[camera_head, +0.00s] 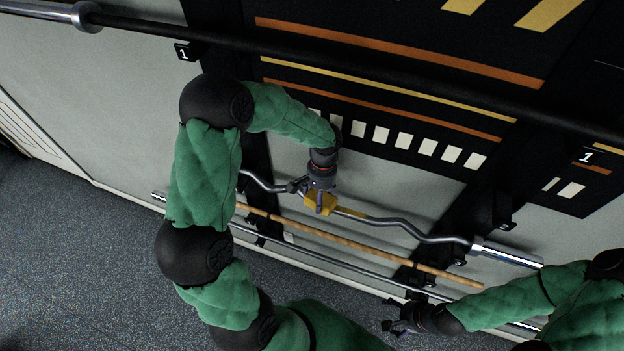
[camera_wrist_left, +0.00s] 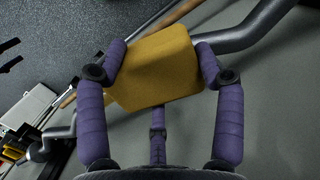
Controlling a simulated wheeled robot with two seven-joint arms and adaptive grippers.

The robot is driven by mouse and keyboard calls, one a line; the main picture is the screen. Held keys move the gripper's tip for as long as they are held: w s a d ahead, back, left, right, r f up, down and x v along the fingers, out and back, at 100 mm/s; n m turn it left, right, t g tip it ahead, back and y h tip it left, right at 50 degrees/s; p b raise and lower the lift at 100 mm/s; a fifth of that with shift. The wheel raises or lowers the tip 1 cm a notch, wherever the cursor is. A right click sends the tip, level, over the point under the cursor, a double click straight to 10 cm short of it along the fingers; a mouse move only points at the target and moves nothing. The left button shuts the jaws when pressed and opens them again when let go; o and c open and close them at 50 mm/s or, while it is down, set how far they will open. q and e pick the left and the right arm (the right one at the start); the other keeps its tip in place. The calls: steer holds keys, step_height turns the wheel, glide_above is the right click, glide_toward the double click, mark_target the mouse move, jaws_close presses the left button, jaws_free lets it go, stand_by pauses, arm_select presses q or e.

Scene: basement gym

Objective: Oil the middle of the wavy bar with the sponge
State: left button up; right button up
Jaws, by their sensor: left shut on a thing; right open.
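The wavy bar (camera_head: 420,236) is a grey, bent metal bar lying across the dark wall rack, with a thick sleeve at its right end. A short yellow stretch (camera_head: 352,213) shows on it just right of the sponge. My left gripper (camera_head: 320,192) is shut on the yellow sponge (camera_head: 313,205), right over the bar. In the left wrist view the sponge (camera_wrist_left: 160,68) sits between the purple fingers and hides part of the bar (camera_wrist_left: 250,28); I cannot tell whether they touch. My right gripper (camera_head: 400,322) is open and empty, low and away from the bar.
A wooden rod (camera_head: 350,243) and a thin metal bar (camera_head: 330,268) lie below the wavy bar. A long black bar (camera_head: 300,52) crosses above my left arm. Dark rack uprights (camera_head: 440,238) stand against the pale wall. The speckled floor (camera_head: 80,255) is clear at the left.

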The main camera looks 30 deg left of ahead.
arm_select(q)
steer(key=r, duration=0.1)
steer(key=r+p, duration=0.1)
steer(key=r, duration=0.1)
steer(key=r+p, duration=0.1)
steer(key=shift+w+d+r, duration=0.1)
steer(key=shift+d+r, duration=0.25)
steer(key=shift+a+r+p, duration=0.2)
steer(key=shift+r+p, duration=0.3)
steer(key=shift+r, duration=0.2)
steer(key=shift+d+r+p, duration=0.1)
steer(key=shift+r+p, duration=0.5)
steer(key=shift+r, duration=0.4)
steer(key=shift+f, duration=0.1)
